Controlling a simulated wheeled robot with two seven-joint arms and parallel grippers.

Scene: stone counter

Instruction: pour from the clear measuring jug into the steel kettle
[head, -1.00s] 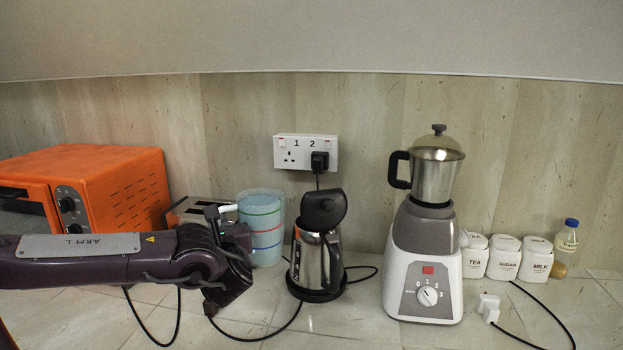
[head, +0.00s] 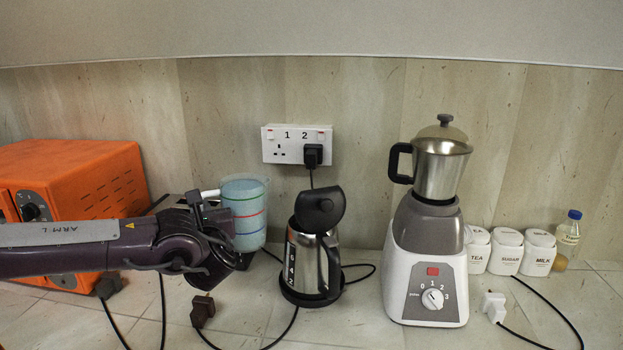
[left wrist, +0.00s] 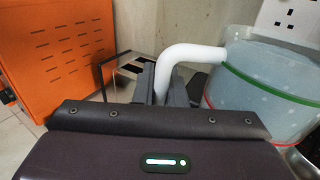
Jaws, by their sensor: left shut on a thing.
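The clear measuring jug (head: 246,212), bluish with coloured bands, is upright behind my left gripper in the head view. The jug also shows in the left wrist view (left wrist: 265,90) with its white handle (left wrist: 190,54). My left gripper (head: 207,203) is shut on the handle; its fingers (left wrist: 165,85) are around it in the left wrist view. The steel kettle (head: 308,262) stands on its dark base to the right of the jug, its black lid (head: 320,209) raised open. The jug and kettle are apart. My right gripper is not in view.
An orange oven (head: 75,190) stands at the left. A mixer grinder (head: 430,260) stands right of the kettle, then white canisters (head: 507,252) and a bottle (head: 568,238). Black cables cross the counter; a wall socket (head: 297,144) is behind.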

